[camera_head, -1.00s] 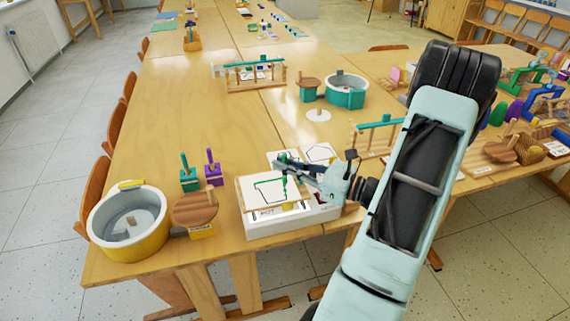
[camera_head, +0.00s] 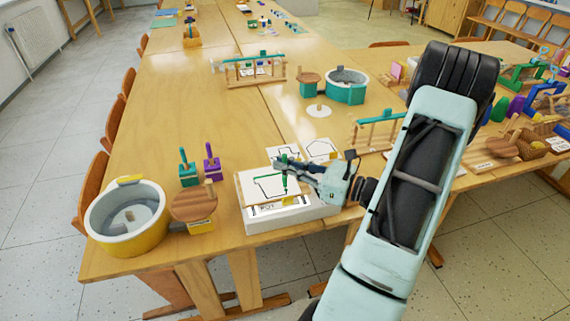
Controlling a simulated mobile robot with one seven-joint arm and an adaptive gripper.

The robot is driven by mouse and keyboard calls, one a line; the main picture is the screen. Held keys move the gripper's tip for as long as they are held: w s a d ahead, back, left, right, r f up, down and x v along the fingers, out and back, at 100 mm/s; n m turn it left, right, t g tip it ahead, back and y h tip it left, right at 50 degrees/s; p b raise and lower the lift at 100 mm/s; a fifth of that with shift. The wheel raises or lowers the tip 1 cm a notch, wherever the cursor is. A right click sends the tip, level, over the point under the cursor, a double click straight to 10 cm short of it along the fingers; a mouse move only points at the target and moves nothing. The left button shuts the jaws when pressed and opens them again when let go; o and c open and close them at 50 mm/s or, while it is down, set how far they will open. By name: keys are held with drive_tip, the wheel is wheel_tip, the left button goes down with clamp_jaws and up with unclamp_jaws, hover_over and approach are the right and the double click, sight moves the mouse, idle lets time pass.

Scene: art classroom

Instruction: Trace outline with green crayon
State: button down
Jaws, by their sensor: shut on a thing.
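A white box-like tray (camera_head: 325,213) stands at the front edge of the table. On it lies a white sheet (camera_head: 250,189) with a pot-like outline (camera_head: 262,183) and a label reading "POT". My gripper (camera_head: 285,165) is over the sheet, shut on an upright green crayon (camera_head: 285,184). The crayon's lower end is at or just above the sheet, by the outline's right side; I cannot tell if it touches. The line is too small to tell how much of it is green.
Left of the tray are a wooden disc stand (camera_head: 194,203), a yellow-and-grey tub (camera_head: 126,222), and green (camera_head: 188,174) and purple (camera_head: 212,168) stamp-like pieces. Behind are two outline cards (camera_head: 321,149) and a wooden rack (camera_head: 378,133). The table's left-middle is clear.

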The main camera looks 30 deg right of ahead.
sight(285, 155)
idle(0.9)
wheel_tip(285, 155, up, 4)
drive_tip(key=p, duration=0.4)
drive_tip(key=s+a+r+p, duration=0.1)
drive_tip(key=s+r+p, duration=0.2)
drive_tip(key=r+p, duration=0.1)
drive_tip(key=f+b, duration=0.2)
drive_tip(key=f, duration=0.1)
drive_tip(key=f+b, duration=0.2)
drive_tip(key=shift+s+a+f, duration=0.1)
drive_tip(key=shift+s+a, duration=0.2)
drive_tip(key=shift+a, duration=0.1)
drive_tip(key=shift+f+b, duration=0.85)
drive_tip(key=shift+f, duration=0.65)
idle(1.0)
drive_tip(key=shift+r, duration=0.1)
